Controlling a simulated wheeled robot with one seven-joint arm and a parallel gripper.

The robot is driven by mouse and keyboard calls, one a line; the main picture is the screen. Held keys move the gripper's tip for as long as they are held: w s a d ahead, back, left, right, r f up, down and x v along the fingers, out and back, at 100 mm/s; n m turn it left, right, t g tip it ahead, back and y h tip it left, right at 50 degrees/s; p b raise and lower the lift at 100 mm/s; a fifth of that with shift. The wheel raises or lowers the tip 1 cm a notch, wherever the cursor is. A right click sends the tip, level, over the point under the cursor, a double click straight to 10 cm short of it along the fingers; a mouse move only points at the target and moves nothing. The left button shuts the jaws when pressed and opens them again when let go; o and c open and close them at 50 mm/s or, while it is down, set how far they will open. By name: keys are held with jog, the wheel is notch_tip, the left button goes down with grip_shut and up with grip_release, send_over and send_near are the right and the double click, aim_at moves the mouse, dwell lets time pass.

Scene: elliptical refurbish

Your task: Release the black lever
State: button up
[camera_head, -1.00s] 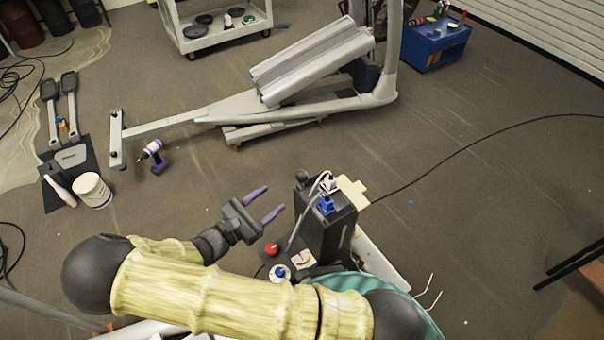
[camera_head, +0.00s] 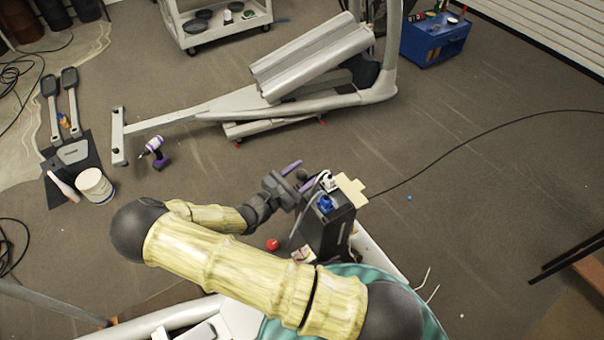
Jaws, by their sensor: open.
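A small dark round knob (camera_head: 302,175), which looks like the end of the black lever, shows at the top left corner of a tall black box (camera_head: 328,232). The lever's shaft is hidden or too small to make out. My gripper (camera_head: 299,175) is open, with its two purple fingertips either side of the knob in this view. One finger is on the far side and the other is on the near side, by the box. I cannot tell whether either finger touches the knob.
White and blue plugs (camera_head: 325,203) sit on the box top, with a cream plate (camera_head: 352,189) beside them. A grey cable runs close to my gripper. A red ball-like knob (camera_head: 272,244) is near the box's base.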

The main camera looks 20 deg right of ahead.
aim_at(302, 171)
jog(key=shift+c, duration=0.2)
grip_shut()
jog(key=shift+w+r+p, duration=0.1)
jog(key=shift+r+p, duration=1)
jog(key=shift+r, duration=0.4)
jog(key=shift+c, duration=1.2)
grip_release()
jog(key=shift+o, duration=1.4)
